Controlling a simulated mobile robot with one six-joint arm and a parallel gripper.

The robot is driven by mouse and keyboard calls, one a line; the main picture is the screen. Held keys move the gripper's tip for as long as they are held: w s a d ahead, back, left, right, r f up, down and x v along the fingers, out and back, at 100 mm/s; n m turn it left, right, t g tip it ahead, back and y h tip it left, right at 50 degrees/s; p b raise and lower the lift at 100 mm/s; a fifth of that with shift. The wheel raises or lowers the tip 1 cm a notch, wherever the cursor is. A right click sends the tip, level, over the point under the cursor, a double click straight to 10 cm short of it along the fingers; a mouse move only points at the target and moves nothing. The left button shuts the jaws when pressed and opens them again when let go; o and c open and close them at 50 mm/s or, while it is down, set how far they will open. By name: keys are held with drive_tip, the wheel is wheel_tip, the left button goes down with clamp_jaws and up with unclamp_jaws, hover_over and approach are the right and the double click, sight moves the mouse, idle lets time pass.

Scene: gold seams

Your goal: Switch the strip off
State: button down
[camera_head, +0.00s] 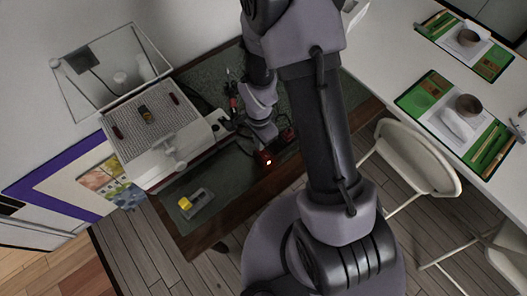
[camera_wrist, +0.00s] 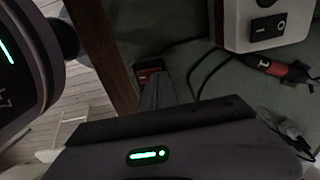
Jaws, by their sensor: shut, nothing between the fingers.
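In the wrist view, a small red and black piece (camera_wrist: 148,67), likely part of the strip, shows just beyond my fingers. My gripper (camera_wrist: 156,88) is shut and empty, pointing toward that piece. I cannot tell whether the fingertips touch it. The switch position is not clear.
A white machine (camera_head: 165,130) stands on the bench to the left; its black rocker switch (camera_wrist: 268,27) shows in the wrist view. A red and black tool (camera_wrist: 275,66) and dark cables lie nearby. A yellow piece (camera_head: 185,203) on a grey holder sits at the front. White chairs (camera_head: 415,160) stand right.

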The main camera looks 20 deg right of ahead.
drive_tip(key=shift+f+b, duration=0.8)
drive_tip(key=shift+f, duration=0.05)
drive_tip(key=shift+r, duration=0.15)
drive_tip(key=shift+r+p, duration=0.5)
drive_tip(key=shift+r, duration=0.1)
